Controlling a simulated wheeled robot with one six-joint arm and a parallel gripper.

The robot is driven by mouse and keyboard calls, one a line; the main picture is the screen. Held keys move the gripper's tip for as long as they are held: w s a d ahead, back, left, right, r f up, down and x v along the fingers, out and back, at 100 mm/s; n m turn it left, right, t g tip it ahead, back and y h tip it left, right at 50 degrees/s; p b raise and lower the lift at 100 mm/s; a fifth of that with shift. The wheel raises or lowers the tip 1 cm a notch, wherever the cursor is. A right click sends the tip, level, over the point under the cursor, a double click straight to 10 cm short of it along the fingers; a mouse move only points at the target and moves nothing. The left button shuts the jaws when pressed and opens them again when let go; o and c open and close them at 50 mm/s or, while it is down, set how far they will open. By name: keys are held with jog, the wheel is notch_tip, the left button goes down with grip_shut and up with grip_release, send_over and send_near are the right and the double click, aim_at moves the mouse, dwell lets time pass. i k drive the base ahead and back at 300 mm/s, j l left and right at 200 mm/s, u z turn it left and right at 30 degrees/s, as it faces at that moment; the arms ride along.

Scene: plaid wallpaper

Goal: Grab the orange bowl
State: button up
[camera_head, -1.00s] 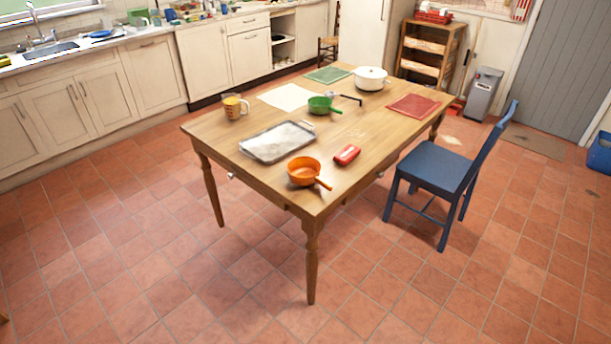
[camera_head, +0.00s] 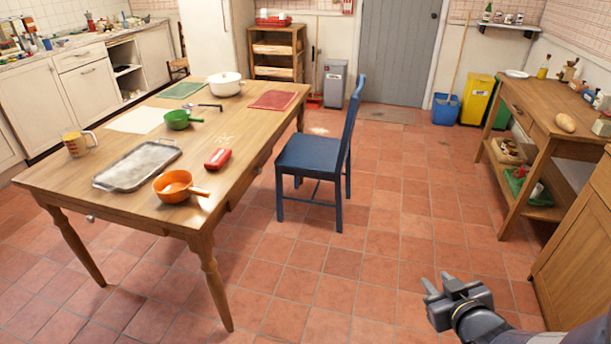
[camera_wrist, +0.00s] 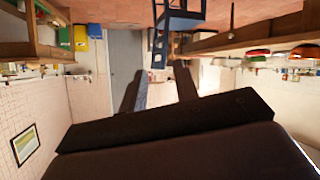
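The orange bowl (camera_head: 173,187) has a short handle pointing right and sits upright near the front corner of the wooden table (camera_head: 60,180) in the head view. My gripper (camera_head: 441,283) is at the lower right of the head view, above the tiled floor, well apart from the table and the bowl. Its two fingers are spread with nothing between them. In the wrist view, which looks upside down, the dark fingers (camera_wrist: 160,90) stand apart and empty. An orange-red rounded thing (camera_wrist: 305,52) shows there at the right edge, perhaps the bowl.
Beside the bowl are a metal tray (camera_head: 106,181), a red object (camera_head: 217,159) and a green pan (camera_head: 178,118). A blue chair (camera_head: 318,155) stands at the table's right side. A wooden side table (camera_head: 545,98) is at right. The floor between is clear.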

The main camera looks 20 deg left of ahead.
aim_at(173, 186)
jog(key=i+j, duration=0.1)
jog(key=j, duration=2.5)
jog(key=i+j, duration=0.15)
jog(key=j, duration=1.1)
